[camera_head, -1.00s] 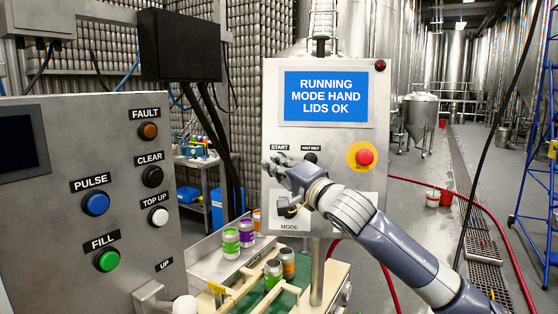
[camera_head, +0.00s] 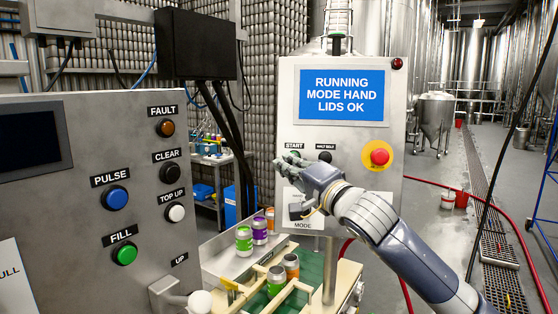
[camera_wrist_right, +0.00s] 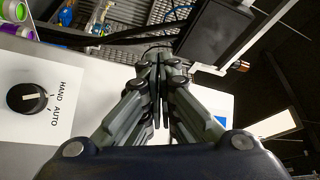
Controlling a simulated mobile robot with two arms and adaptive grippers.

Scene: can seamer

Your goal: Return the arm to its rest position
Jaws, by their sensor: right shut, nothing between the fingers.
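My right gripper (camera_head: 282,165) is in front of the left part of the upright control panel (camera_head: 392,205), near the START label (camera_head: 295,145). Its arm comes in from the lower right. In the right wrist view the gripper's fingers (camera_wrist_right: 160,75) are closed together with nothing between them. The black mode dial (camera_head: 298,210) is just below the gripper, partly covered by it. The dial also shows at the left of the wrist view (camera_wrist_right: 27,98), with HAND and AUTO marks and apart from the fingers. Whether the fingertips touch the panel cannot be told. My left gripper is not in view.
A red emergency button (camera_head: 380,157) and a screen (camera_head: 340,95) reading "RUNNING MODE HAND LIDS OK" are on the panel. Several cans (camera_head: 244,241) stand by the conveyor (camera_head: 312,270) below. A button cabinet (camera_head: 75,240) fills the left. Open floor (camera_head: 440,245) lies right.

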